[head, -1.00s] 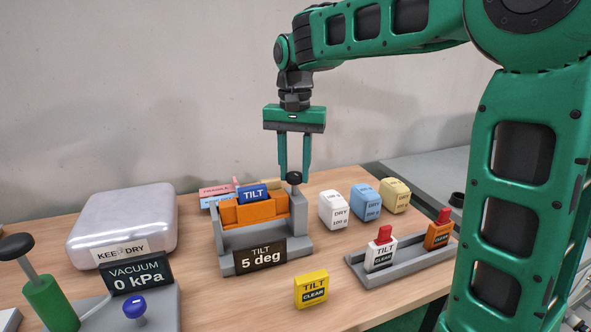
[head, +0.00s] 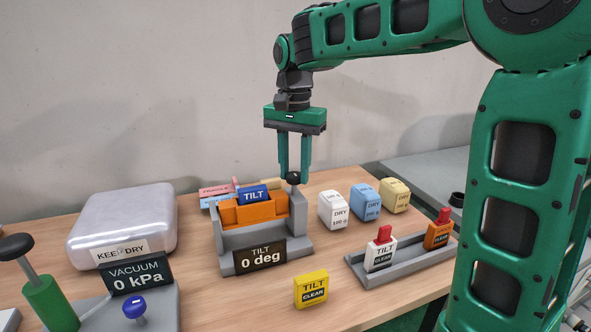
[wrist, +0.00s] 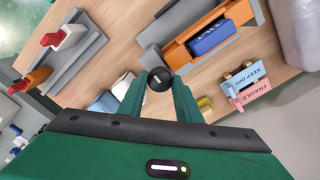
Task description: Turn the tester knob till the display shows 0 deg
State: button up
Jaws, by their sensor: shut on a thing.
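The tilt tester (head: 222,240) is a grey stand with an orange cradle (head: 270,211) that holds a blue TILT block (head: 252,194). Its display (head: 260,258) reads 0 deg. The black knob (head: 294,178) sits on top of the tester's right-hand post. My gripper (head: 293,172) points down over the post and is shut on the knob. In the wrist view the knob (wrist: 158,80) lies between my fingertips, and the blue block (wrist: 212,37) shows in the cradle to its right.
A vacuum unit (head: 165,308) reading 0 kPa and a silver case (head: 122,225) stand at left. A yellow TILT block (head: 311,289) lies in front.

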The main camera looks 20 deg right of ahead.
aim_at(294, 173)
jog(key=o, duration=1.1)
jog(key=shift+w+a, duration=0.1)
jog(key=shift+w, duration=0.05)
jog(key=shift+c, duration=0.2)
jog(key=shift+r, duration=0.1)
notch_tip(294, 173, up, 11)
jog(key=shift+f, duration=0.2)
